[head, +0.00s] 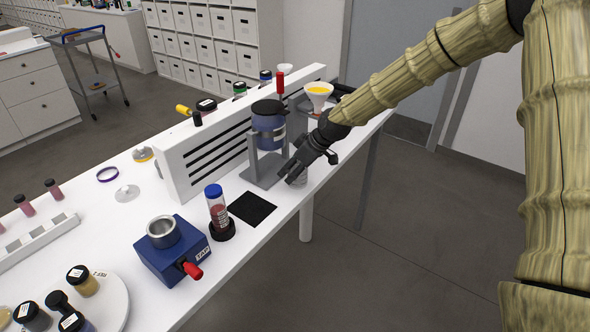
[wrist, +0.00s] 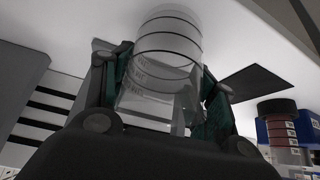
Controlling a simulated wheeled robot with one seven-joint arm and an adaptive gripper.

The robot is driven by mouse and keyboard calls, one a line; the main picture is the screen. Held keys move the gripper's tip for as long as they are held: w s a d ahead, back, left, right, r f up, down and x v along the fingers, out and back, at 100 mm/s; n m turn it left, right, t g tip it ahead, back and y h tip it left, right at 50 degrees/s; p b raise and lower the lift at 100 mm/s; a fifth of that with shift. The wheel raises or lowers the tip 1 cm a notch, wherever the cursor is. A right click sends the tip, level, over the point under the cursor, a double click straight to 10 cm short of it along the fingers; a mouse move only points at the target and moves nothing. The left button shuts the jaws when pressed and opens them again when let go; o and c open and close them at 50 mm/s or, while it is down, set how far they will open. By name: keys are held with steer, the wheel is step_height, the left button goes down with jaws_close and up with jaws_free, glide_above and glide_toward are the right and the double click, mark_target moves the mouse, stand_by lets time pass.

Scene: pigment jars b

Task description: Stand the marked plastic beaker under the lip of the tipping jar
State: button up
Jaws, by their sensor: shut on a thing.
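The tipping jar (head: 268,122) is a blue-violet jar with a dark top, held in a grey stand (head: 266,170) near the table's front edge. My gripper (head: 296,174) is beside the stand, on its right in the head view. In the wrist view my gripper (wrist: 160,90) is shut on a clear plastic beaker (wrist: 168,45) with dark ring lines and faint printed marks. Only a small part of the beaker (head: 299,178) shows below my fingers in the head view. I cannot tell whether its base touches the table.
A black square mat (head: 252,208) lies left of my gripper on the white table. A blue-capped tube (head: 217,208) and a blue TAP box (head: 172,250) stand farther left. A white slotted panel (head: 215,150) stands behind the stand; a funnel (head: 319,93) is at the far end.

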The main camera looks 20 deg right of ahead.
steer(key=shift+w+a, duration=0.6)
steer(key=shift+w, duration=0.1)
steer(key=shift+f, duration=0.2)
stand_by(0.7)
steer(key=o, duration=1)
steer(key=shift+c, duration=0.2)
steer(key=v, duration=1.2)
